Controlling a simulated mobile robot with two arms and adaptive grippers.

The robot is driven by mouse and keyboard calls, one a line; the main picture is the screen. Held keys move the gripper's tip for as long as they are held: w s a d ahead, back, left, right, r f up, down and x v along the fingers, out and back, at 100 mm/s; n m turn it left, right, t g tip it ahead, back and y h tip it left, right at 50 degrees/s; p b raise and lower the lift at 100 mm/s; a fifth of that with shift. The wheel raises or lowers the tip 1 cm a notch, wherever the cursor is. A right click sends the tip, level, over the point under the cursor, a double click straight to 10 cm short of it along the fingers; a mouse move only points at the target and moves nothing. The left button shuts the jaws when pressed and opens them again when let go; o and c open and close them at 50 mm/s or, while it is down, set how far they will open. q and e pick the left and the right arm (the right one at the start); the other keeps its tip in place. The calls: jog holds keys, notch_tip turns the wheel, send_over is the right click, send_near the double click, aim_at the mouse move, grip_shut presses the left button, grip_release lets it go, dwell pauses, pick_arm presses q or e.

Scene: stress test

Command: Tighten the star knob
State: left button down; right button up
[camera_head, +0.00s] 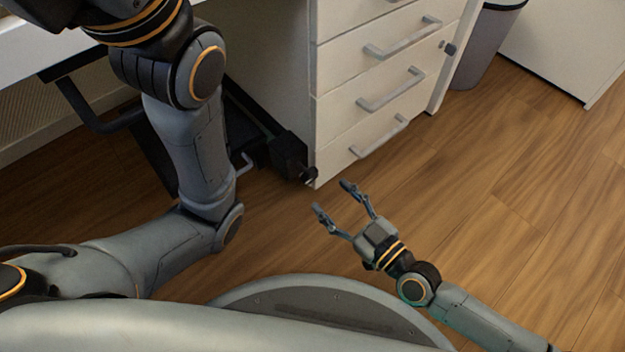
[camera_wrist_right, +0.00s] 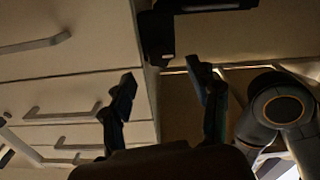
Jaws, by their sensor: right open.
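A small dark knob (camera_head: 309,176), probably the star knob, sits on the end of a black block (camera_head: 288,155) low beside the front corner of the white drawer cabinet. Its star shape is too small to make out. My right gripper (camera_head: 333,197) is open and empty, its fingers pointing up-left, just right of and below the knob, apart from it. In the right wrist view the open fingers (camera_wrist_right: 161,78) show with a dark part (camera_wrist_right: 157,38) above the gap between them; I cannot tell if that is the knob. My left gripper is out of view.
The white drawer cabinet (camera_head: 345,80) with grey bar handles stands close behind the right gripper. A grey bin (camera_head: 480,45) stands to its right. Black bars lie under the desk at left. The wooden floor (camera_head: 490,170) at right is clear.

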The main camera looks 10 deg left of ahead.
aim_at(313, 178)
jog(key=x, duration=0.7)
jog(key=shift+b, duration=0.35)
jog(key=c, duration=1.1)
jog(key=shift+c, duration=0.2)
